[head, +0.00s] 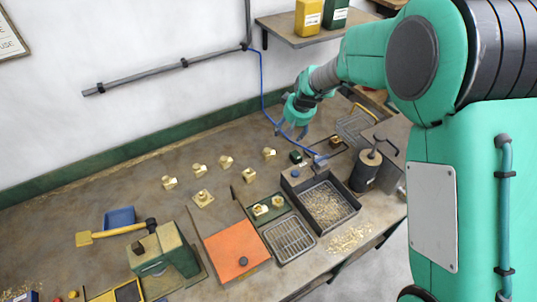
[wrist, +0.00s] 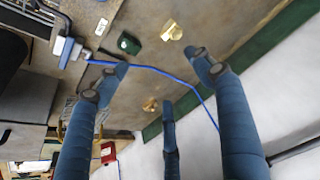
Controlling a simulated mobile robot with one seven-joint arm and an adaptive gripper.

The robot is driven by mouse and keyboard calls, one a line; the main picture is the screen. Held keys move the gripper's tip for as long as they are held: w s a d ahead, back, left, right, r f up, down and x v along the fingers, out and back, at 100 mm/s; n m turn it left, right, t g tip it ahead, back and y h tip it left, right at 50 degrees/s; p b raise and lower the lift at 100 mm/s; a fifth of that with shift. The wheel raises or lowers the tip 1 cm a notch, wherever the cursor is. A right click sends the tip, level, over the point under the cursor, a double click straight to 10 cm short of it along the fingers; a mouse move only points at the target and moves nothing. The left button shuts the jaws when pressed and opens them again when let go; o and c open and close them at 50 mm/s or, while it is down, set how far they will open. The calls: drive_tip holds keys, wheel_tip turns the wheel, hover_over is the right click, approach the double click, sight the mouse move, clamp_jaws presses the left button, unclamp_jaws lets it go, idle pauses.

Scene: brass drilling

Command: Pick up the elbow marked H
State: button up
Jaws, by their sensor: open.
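Two more brass pieces (head: 260,210) (head: 277,201) sit in a green holder. No letter can be read on any, so I cannot tell which is H. My gripper (head: 293,130) is open and empty above the bench's back right.
A small dark green block (head: 296,156) and a blue cable (head: 262,90) lie near my gripper. A chip tray (head: 350,211), dark canister (head: 366,172), orange plate (head: 236,252) and green vise-like block (head: 163,252) crowd the front. The wall bounds the back.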

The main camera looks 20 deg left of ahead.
approach(269, 150)
wheel_tip(269, 150, up, 3)
drive_tip(key=s, duration=0.1)
drive_tip(key=shift+d+f+n, duration=0.2)
drive_tip(key=shift+d+n, duration=0.2)
drive_tip(key=shift+d, duration=0.05)
drive_tip(key=shift+f, duration=0.1)
drive_tip(key=shift+x, duration=4.25)
drive_tip(key=shift+x, duration=2.55)
drive_tip(key=shift+d, duration=0.15)
clamp_jaws()
